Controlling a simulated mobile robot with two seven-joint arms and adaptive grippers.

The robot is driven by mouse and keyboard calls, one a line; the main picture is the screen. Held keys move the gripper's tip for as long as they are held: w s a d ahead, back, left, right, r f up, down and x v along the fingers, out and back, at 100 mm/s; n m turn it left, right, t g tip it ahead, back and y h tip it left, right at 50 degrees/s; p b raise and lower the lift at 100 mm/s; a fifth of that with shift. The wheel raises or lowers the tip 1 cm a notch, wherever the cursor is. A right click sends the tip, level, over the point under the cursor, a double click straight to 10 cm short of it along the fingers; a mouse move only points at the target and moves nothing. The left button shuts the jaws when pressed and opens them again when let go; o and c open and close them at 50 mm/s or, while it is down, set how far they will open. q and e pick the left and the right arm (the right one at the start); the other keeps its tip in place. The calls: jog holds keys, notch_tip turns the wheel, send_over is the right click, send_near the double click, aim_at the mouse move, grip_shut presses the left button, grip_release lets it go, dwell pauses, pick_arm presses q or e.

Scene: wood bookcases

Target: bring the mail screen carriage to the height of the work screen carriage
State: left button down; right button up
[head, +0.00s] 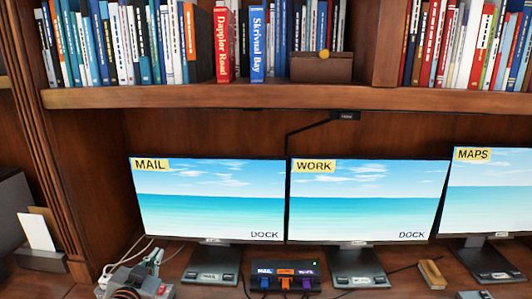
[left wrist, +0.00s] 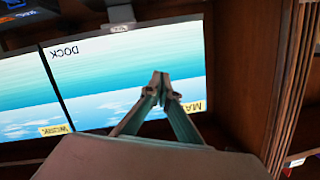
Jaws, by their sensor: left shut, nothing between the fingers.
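The mail screen (head: 210,200), with a yellow MAIL label and DOCK text, stands at left on a dark stand (head: 210,265). The work screen (head: 360,200) stands right beside it on its own stand (head: 355,268). Their top edges look nearly level in the head view; the carriages behind them are hidden. My left gripper (head: 155,257) is low, near the mail screen's lower left corner. In the left wrist view, which is upside down, its fingertips (left wrist: 159,76) meet, empty, in front of the mail screen (left wrist: 120,75). The work screen (left wrist: 28,100) shows beside it. My right gripper is out of view.
A maps screen (head: 490,195) stands at right. A small dock box (head: 284,277) with coloured plugs sits between the stands. A wooden block (head: 431,274) lies at right. A shelf (head: 250,98) with books overhangs the screens. A card holder (head: 40,257) stands at far left.

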pick_arm(q)
jog(key=s+a+f+m+g+y, duration=0.1)
jog(key=s+a+f+g, duration=0.3)
jog(key=s, duration=0.6)
jog(key=s+f+m+g+y, duration=0.1)
jog(key=s+f+g+y, duration=0.1)
jog(key=s+f, duration=0.6)
jog(key=s+a+f+m+g+y, duration=0.1)
jog(key=s+a+f+m+g, duration=0.15)
jog(key=s, duration=0.95)
jog(key=w+d+f+n+t+h, duration=0.2)
jog(key=d+f+h, duration=0.5)
jog(key=d+f, duration=0.8)
jog(key=shift+d+f+n+t, duration=0.2)
jog(key=shift+n+t, duration=0.65)
jog(key=shift+n, duration=0.1)
jog(key=shift+w, duration=0.1)
